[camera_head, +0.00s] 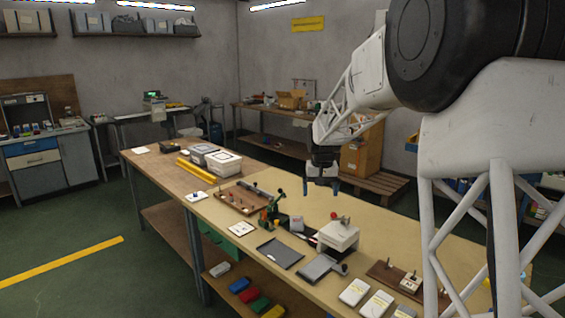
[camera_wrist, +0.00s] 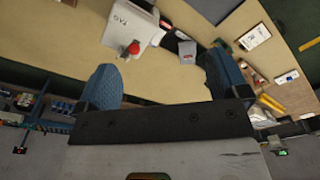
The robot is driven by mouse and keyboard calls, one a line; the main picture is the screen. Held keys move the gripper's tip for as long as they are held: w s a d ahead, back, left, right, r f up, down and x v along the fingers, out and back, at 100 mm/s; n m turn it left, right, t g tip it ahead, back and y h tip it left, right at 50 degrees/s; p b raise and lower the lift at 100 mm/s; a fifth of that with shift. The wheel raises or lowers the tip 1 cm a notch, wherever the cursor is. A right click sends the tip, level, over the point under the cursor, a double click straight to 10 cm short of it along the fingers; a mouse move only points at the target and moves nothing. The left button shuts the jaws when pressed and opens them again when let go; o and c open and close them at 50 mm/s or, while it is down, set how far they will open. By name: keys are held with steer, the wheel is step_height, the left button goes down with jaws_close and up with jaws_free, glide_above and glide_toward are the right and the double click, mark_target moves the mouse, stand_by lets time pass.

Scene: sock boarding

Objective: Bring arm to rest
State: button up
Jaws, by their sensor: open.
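My gripper (camera_head: 322,187) hangs above the long workbench (camera_head: 285,215) in the head view, with its blue fingertips apart and nothing between them. In the wrist view my gripper (camera_wrist: 160,88) also shows open, with a blue finger at each side. A white boxy machine with a red knob (camera_head: 338,235) stands on the bench below and a little right of the gripper. The machine also shows in the wrist view (camera_wrist: 130,25), beyond the fingers. My arm reaches in from the upper right. No sock can be made out.
A brown board with pegs (camera_head: 238,197), a dark tray (camera_head: 280,253) and white boxes (camera_head: 223,163) lie on the bench. A second board with small parts (camera_head: 407,281) lies at the near right. The air around the gripper looks clear.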

steer(key=s+d+r, duration=0.2)
steer(key=s+r, duration=0.2)
steer(key=s, duration=1)
steer(key=s+d+r, duration=0.2)
steer(key=s+r, duration=0.1)
steer(key=s, duration=1)
steer(key=s+d+f, duration=0.1)
steer(key=s+f, duration=0.1)
steer(key=s, duration=1.1)
steer(key=s+d+f+t, duration=0.1)
steer(key=s+f, duration=0.2)
steer(key=s, duration=1)
steer(key=shift+s+f+t, duration=0.3)
steer(key=shift+f, duration=0.05)
